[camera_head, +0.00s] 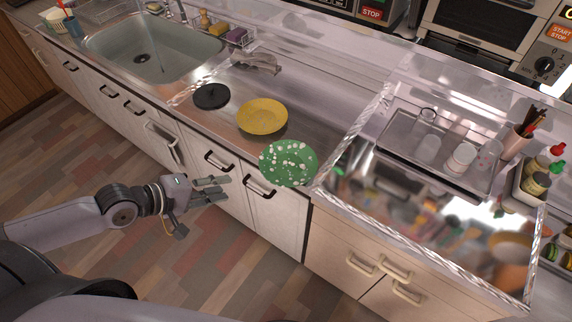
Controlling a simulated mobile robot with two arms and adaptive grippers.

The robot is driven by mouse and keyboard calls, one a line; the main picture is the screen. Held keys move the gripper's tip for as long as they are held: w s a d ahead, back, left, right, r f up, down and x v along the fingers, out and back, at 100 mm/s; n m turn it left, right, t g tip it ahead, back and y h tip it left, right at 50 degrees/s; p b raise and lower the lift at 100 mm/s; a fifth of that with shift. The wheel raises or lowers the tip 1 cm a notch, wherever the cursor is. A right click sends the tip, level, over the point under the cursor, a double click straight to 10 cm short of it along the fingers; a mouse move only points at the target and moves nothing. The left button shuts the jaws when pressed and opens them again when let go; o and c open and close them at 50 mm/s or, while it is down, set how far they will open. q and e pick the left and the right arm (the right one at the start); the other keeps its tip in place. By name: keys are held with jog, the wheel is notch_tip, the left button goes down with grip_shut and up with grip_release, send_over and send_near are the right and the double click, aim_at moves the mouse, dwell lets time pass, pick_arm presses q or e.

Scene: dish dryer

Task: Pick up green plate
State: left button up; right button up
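The green plate (289,163) has white spots and sits at the front edge of the steel counter, right of the yellow plate (262,117). Part of it shows over the cabinet fronts. My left gripper (219,190) is in front of the cabinets, below and to the left of the green plate. Its fingers are spread apart and empty, and a gap shows between it and the plate. My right gripper is not in view.
A black round lid or dish (211,96) lies left of the yellow plate. The sink (150,48) is farther left. A transparent box-like panel with a tray (440,150) of glasses stands to the right. Cabinet handles (259,187) stick out below the counter.

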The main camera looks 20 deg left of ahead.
pick_arm(q)
send_near(267, 178)
jog(key=x, duration=0.8)
jog(key=shift+w+d+f, duration=0.15)
jog(key=shift+w+d, duration=0.05)
jog(key=shift+w, duration=0.1)
jog(key=shift+w+d+f, duration=0.1)
jog(key=shift+w+f, duration=0.05)
jog(key=shift+f, duration=0.05)
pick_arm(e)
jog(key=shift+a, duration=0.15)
pick_arm(q)
jog(key=shift+c, duration=0.3)
grip_shut()
jog(key=shift+r, duration=0.1)
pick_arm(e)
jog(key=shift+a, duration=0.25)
